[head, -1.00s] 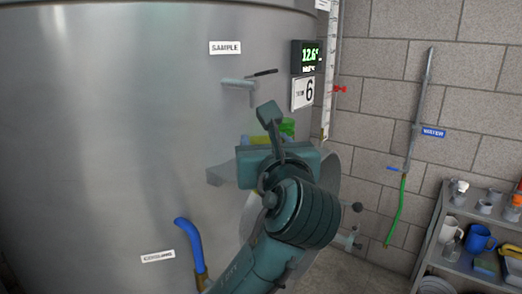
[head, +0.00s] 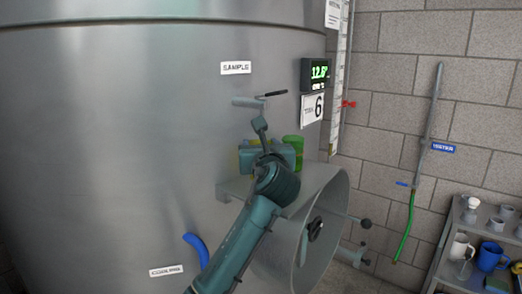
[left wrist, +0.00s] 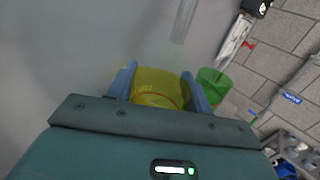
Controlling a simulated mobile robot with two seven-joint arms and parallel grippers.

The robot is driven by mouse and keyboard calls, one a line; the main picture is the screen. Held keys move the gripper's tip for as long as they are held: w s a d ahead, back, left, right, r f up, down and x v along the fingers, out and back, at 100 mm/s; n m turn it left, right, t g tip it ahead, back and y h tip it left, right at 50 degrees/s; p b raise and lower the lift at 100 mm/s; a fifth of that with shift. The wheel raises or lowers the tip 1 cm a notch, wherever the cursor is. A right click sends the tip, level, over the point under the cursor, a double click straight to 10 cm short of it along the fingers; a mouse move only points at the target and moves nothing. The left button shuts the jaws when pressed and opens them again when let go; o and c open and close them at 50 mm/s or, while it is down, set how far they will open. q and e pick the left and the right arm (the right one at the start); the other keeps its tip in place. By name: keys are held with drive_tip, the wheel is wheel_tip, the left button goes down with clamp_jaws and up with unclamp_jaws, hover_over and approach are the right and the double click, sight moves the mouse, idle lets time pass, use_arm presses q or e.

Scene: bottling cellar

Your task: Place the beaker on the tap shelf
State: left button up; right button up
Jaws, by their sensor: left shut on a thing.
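My left gripper (head: 262,152) is in front of the tank and is shut on a yellow see-through beaker (left wrist: 158,88). In the left wrist view the beaker sits upright-looking between the two blue fingers, with a red line round it. In the head view only a yellow strip of the beaker (head: 246,160) shows beside my gripper. The grey tap shelf (head: 230,187) juts from the tank below it, partly hidden by my arm. Whether the beaker touches the shelf cannot be told. My right gripper is not in view.
A green cup (head: 298,146) stands close right of the beaker, also in the left wrist view (left wrist: 214,84). The sample tap (head: 252,101) is above. A round hatch with a handwheel (head: 314,228) is below right. A side rack (head: 455,262) holds mugs.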

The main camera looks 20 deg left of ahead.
use_arm(q)
drive_tip(key=shift+f, duration=0.55)
drive_tip(key=shift+f, duration=0.1)
drive_tip(key=o, duration=0.8)
drive_tip(key=v, duration=1.2)
drive_tip(key=shift+w+b, duration=0.1)
drive_tip(key=shift+b, duration=0.3)
drive_tip(key=shift+d, duration=0.1)
